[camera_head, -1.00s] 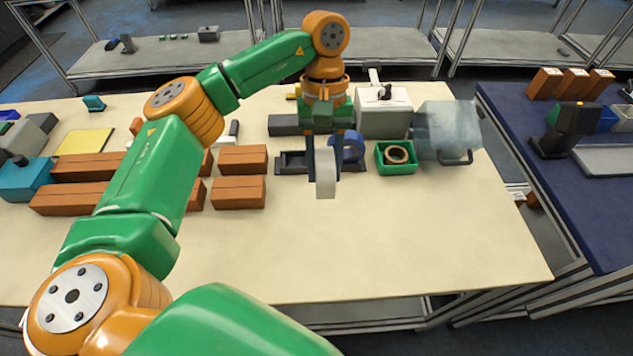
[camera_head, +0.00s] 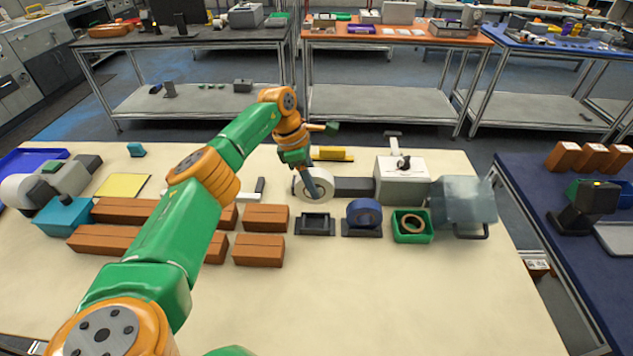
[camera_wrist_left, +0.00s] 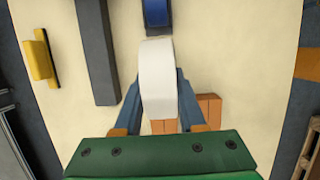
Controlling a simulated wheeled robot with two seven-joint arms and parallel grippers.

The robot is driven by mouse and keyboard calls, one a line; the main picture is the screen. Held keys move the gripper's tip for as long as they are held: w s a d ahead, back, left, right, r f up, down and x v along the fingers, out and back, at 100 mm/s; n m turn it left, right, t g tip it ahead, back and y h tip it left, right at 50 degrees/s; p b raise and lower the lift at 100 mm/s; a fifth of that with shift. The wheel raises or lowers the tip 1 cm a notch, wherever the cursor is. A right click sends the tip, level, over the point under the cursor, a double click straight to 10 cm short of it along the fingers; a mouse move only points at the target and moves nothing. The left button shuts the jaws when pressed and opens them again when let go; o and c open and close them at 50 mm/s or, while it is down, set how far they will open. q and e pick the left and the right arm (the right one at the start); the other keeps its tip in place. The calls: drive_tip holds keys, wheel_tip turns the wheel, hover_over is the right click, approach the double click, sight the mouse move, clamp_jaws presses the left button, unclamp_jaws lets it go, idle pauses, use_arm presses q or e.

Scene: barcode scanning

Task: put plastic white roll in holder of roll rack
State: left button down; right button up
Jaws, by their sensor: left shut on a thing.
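The white roll (camera_head: 325,180) is held in my left gripper (camera_head: 315,188), with its round face toward the head camera. In the left wrist view the white roll (camera_wrist_left: 157,70) stands between the two blue fingers, which close on its sides. The roll rack has an empty black holder (camera_head: 315,224), in front of and below the roll. Beside it on the right, a second holder carries a blue roll (camera_head: 362,211). The blue roll also shows at the top of the left wrist view (camera_wrist_left: 156,14). The empty holder cannot be made out there. My right gripper is out of view.
Brown boxes (camera_head: 265,217) stand left of the empty holder. A dark grey bar (camera_head: 354,186) and a white machine (camera_head: 401,180) are behind the rack. A green box (camera_head: 412,238) with a ring stands right of the blue roll. The table front (camera_head: 380,300) is clear.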

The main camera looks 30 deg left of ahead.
sight(304, 189)
use_arm(q)
wheel_tip(304, 189, down, 9)
drive_tip(key=b, duration=0.6)
drive_tip(key=shift+f+b, duration=0.1)
drive_tip(key=shift+b, duration=0.3)
drive_tip(key=shift+c, duration=2.1)
unclamp_jaws()
drive_tip(key=b+v, duration=0.1)
drive_tip(key=v, duration=0.6)
drive_tip(key=shift+a, duration=0.1)
